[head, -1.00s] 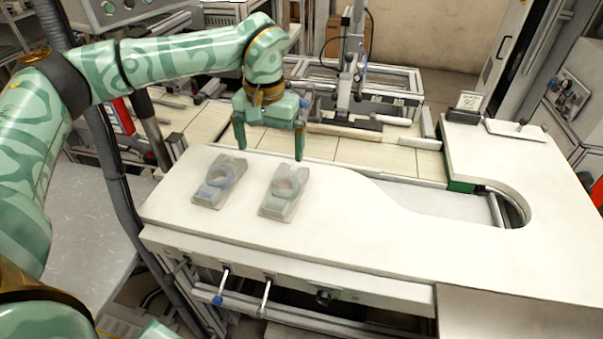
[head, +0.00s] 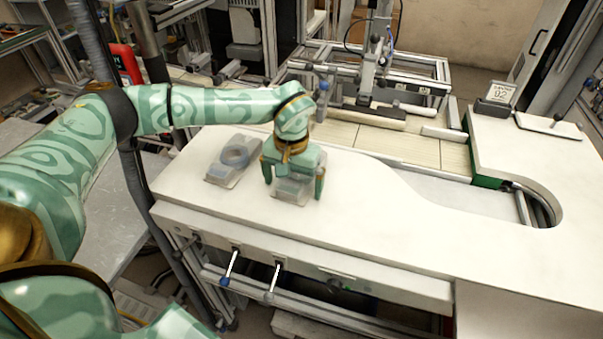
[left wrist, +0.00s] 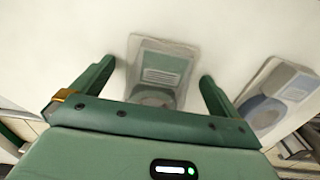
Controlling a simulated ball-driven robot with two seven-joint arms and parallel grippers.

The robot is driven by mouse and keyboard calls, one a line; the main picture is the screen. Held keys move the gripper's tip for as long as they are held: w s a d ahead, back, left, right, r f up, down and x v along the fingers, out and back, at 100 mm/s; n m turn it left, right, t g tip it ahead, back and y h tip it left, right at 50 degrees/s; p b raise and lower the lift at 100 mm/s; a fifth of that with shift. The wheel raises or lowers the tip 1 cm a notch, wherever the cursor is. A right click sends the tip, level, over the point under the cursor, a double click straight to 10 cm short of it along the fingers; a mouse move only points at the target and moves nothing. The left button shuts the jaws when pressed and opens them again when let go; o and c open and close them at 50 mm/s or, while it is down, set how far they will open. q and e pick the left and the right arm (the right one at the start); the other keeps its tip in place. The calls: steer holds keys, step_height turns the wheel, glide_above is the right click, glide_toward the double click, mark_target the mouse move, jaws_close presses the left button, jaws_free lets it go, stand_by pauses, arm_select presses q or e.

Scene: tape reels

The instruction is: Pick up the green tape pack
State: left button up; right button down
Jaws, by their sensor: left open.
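The green tape pack (left wrist: 160,72) lies on the white table, a clear pack with a green label and a round reel. In the left wrist view it lies between the two fingers of my left gripper (left wrist: 158,75), with space on both sides. Part of its reel is hidden behind the gripper body. In the head view my left gripper (head: 293,193) is open and straddles the pack (head: 292,198), covering most of it. The fingers do not visibly touch it. My right gripper is not in view.
A similar pack with a blue reel (head: 233,158) lies on the table to the left; it also shows in the left wrist view (left wrist: 270,100). The white table (head: 390,240) is clear to the right. A metal fixture (head: 375,80) stands behind.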

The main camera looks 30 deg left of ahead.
arm_select(q)
steer(key=c, duration=1.1)
steer(key=shift+c, duration=0.2)
